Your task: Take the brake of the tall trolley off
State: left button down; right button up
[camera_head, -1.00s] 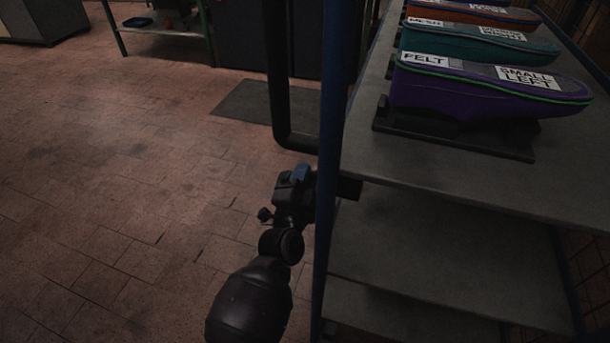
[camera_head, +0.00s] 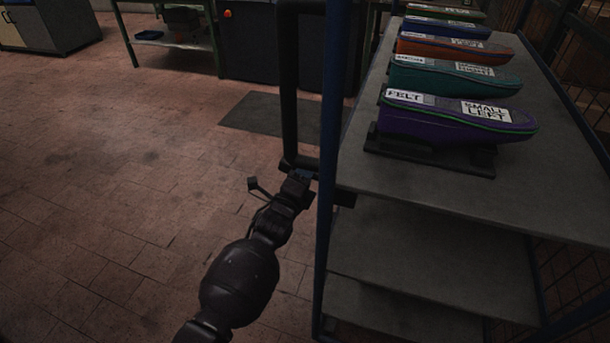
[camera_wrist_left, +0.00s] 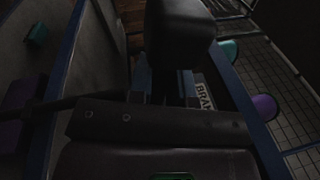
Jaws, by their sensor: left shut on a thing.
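The tall trolley has blue posts (camera_head: 328,120) and grey shelves (camera_head: 430,250). Its black loop handle (camera_head: 289,90) stands at the left side. My left gripper (camera_head: 303,176) is low beside the front post, close to the handle's lower bend. It is shut on a dark part that I take to be the brake lever; the hold itself is mostly hidden in the head view. In the left wrist view a dark block (camera_wrist_left: 180,38) stands before the blue-edged fingers (camera_wrist_left: 165,82). A white label reading "BRA" (camera_wrist_left: 205,95) is partly covered beside them. My right gripper is out of view.
A dark mat (camera_head: 270,115) lies on the tiled floor behind the handle. A green-legged bench (camera_head: 170,40) stands at the back. Floor to the left is clear.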

pick_arm(q)
jog(key=shift+d+r+m+p, duration=0.15)
jog(key=shift+r+m+p, duration=0.25)
jog(key=shift+r+m, duration=0.6)
jog(key=shift+s+d+m+g, duration=0.15)
jog(key=shift+m+g, duration=0.25)
jog(key=shift+m, duration=0.5)
jog(key=shift+d, duration=0.1)
jog(key=c, duration=1.1)
grip_release()
jog(key=shift+o, duration=0.2)
jog(key=p+v, duration=0.2)
jog(key=v, duration=0.8)
jog(key=shift+s+a+f, duration=0.15)
jog(key=shift+s+a, duration=0.15)
